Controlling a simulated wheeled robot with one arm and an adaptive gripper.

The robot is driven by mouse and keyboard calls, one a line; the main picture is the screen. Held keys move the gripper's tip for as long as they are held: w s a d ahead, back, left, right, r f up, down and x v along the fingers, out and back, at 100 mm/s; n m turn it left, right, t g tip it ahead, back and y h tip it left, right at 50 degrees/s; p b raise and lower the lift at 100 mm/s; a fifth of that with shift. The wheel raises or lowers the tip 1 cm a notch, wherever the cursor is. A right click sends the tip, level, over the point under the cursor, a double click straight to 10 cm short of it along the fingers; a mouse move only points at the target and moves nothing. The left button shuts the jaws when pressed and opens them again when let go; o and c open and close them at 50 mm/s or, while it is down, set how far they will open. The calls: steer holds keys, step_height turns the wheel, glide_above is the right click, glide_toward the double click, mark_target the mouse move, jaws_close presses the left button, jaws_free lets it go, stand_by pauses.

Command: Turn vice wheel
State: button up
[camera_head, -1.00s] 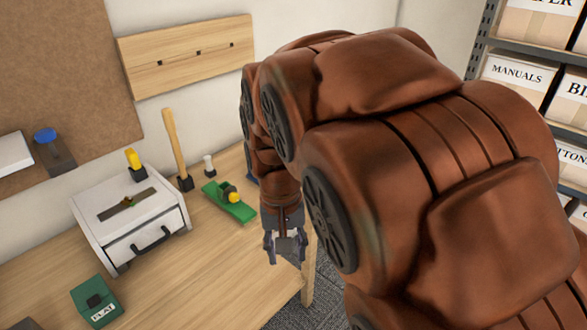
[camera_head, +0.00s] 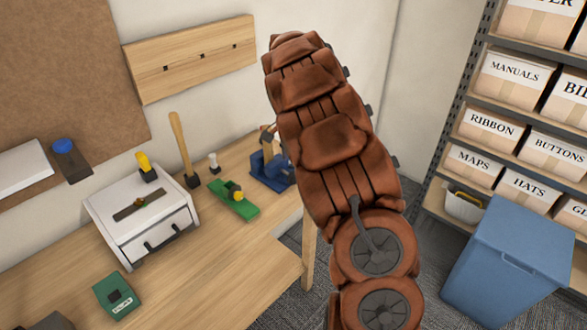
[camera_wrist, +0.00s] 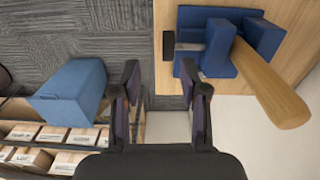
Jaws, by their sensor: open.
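The blue vice (camera_head: 269,170) sits at the far right end of the workbench, partly covered by my arm in the head view. In the wrist view the vice (camera_wrist: 217,47) is at the upper right, with a pale wooden piece (camera_wrist: 270,85) at its jaws. A dark wheel or knob (camera_wrist: 168,45) sits on a metal shaft at the vice's left side, beyond my fingers in the picture. My gripper (camera_wrist: 162,88) is open and empty, with its two dark fingers apart. The fingers do not appear to touch the wheel. My gripper is hidden in the head view.
The workbench (camera_head: 225,270) holds a white drawer box (camera_head: 140,215), a green plane (camera_head: 233,200), an upright wooden handle (camera_head: 183,145) and a green block (camera_head: 115,295). A blue bin (camera_head: 515,262) stands on the carpet before shelves of labelled boxes. Carpet between bench and bin is clear.

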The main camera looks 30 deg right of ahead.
mark_target(294, 172)
steer(key=shift+w+d+f+m, duration=0.3)
steer(key=shift+w+d+f, duration=0.2)
steer(key=shift+w, duration=0.15)
steer(key=shift+f+p, duration=1.4)
steer(key=shift+f, duration=2.35)
steer(key=shift+c, duration=0.3)
jaws_close()
